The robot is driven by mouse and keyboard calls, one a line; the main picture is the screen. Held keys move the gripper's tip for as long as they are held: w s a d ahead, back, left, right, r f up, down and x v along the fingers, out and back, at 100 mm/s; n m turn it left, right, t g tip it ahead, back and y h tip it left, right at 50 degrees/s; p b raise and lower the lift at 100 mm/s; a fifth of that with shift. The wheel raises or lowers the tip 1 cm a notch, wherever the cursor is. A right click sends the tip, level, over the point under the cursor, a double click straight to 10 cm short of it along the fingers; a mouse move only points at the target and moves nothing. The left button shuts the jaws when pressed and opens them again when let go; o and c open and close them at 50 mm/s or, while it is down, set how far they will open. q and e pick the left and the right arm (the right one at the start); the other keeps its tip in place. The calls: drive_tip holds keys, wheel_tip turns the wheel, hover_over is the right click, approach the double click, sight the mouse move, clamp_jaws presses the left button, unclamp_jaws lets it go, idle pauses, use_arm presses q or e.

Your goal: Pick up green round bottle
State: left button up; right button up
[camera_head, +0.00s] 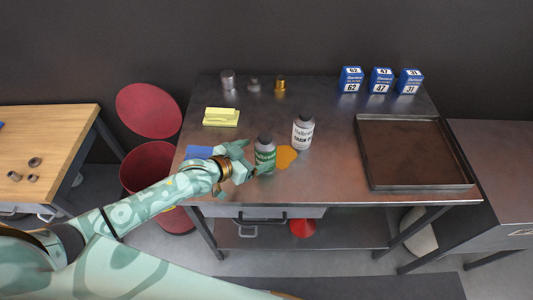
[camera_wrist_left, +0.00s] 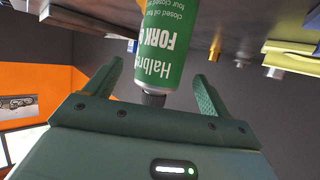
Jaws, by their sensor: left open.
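The green round bottle (camera_head: 265,154) stands upright near the front edge of the metal table, with a dark cap and a green and white label. My left gripper (camera_head: 248,161) is at the bottle's left side in the head view. In the left wrist view the green bottle (camera_wrist_left: 163,45) shows between the two fingers of the open gripper (camera_wrist_left: 152,88), with its dark cap towards the palm. My right gripper is not in view.
A yellow pad (camera_head: 221,117) lies at the left. Blue boxes (camera_head: 381,80) stand at the back right, with a brown tray (camera_head: 415,187) in front of them.

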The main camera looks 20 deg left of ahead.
use_arm(q)
drive_tip(key=b+x, duration=0.1)
drive_tip(key=x, duration=0.4)
drive_tip(key=shift+w, duration=0.15)
drive_tip(key=shift+r, duration=0.15)
drive_tip(key=shift+c, duration=1.3)
drive_tip(key=c, duration=1.1)
drive_tip(key=shift+o, duration=0.2)
